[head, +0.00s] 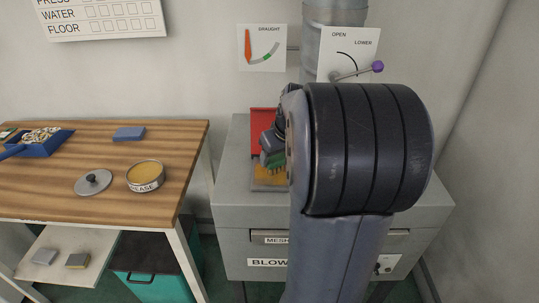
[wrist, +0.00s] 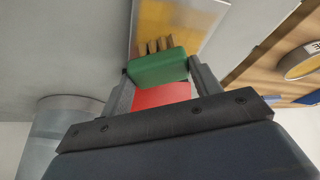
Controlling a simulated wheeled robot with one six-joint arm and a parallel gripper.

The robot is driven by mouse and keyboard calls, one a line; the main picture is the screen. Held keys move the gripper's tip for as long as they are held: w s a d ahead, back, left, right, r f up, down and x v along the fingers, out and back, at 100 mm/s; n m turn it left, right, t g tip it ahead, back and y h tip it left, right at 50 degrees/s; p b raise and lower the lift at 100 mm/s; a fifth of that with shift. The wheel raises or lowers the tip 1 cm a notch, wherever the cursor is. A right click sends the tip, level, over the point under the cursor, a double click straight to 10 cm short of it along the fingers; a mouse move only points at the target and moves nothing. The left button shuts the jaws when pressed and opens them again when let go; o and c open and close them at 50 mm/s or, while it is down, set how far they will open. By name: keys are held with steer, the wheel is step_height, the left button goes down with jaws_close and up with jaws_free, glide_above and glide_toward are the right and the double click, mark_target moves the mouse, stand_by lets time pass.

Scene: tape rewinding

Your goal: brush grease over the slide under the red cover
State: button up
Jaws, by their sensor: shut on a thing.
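My gripper (wrist: 160,70) is shut on a green brush (wrist: 158,69), with one finger on each side of its block. The brush's tan bristles (wrist: 160,46) point at the slide (wrist: 207,18), a plate with a yellow grease-coloured area. I cannot tell whether the bristles touch it. The red cover (wrist: 162,95) shows between the fingers. In the head view the red cover (head: 263,117) stands raised behind the slide (head: 270,186) on the grey cabinet. The brush (head: 272,159) is above the slide there, and my arm hides part of both.
The wooden table (head: 190,150) at left holds an open grease tin (head: 146,176), its lid (head: 93,182), a blue block (head: 129,134) and a blue scoop (head: 42,147). A purple-knobbed lever (head: 376,67) sticks out from the duct behind my arm.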

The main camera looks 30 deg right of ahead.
steer(key=shift+s+d+f, duration=0.1)
steer(key=shift+s+d, duration=0.4)
steer(key=shift+d, duration=0.2)
steer(key=shift+s+d, duration=0.45)
steer(key=shift+d, duration=0.2)
step_height(320, 180, up, 6)
steer(key=p, duration=0.4)
step_height(320, 180, up, 3)
steer(key=p, duration=0.3)
stand_by(0.3)
